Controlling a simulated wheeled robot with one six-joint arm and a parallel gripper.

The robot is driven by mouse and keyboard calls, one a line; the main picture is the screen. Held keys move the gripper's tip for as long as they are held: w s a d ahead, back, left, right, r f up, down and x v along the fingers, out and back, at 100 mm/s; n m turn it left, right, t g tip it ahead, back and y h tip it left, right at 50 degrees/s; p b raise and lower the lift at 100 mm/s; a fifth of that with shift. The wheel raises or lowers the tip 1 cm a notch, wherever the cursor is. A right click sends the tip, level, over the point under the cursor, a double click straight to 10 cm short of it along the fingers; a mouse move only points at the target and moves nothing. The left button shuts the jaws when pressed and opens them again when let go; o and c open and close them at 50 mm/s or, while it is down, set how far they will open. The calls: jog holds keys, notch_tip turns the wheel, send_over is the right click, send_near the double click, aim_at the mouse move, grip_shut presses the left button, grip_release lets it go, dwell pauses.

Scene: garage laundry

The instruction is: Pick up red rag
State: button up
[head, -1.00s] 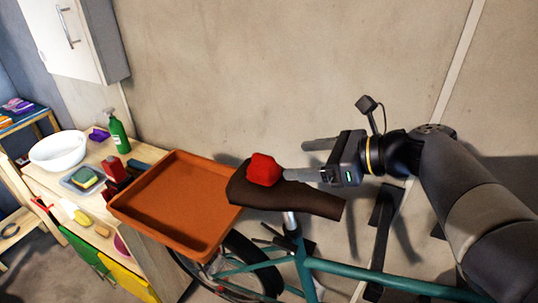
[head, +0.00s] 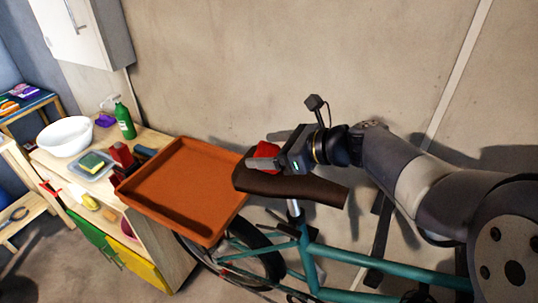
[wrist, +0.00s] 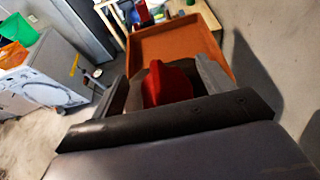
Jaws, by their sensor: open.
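The red rag (head: 265,152) is a small crumpled lump on the dark brown bicycle seat (head: 300,187) in the head view. My gripper (head: 262,158) is at the rag, reaching in from the right, with one finger in front of it. In the wrist view the rag (wrist: 168,84) sits between the two open fingers of my gripper (wrist: 172,80). The gripper body hides its near part. I cannot tell whether either finger touches the rag.
An orange tray (head: 152,203) lies just left of the seat, on the wooden cabinet's end. The cabinet top holds a white bowl (head: 66,136), a green spray bottle (head: 124,120) and a sponge (head: 92,160). The teal bicycle frame (head: 350,254) is below, the bare wall behind.

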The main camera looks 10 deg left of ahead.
jog(key=c, duration=1)
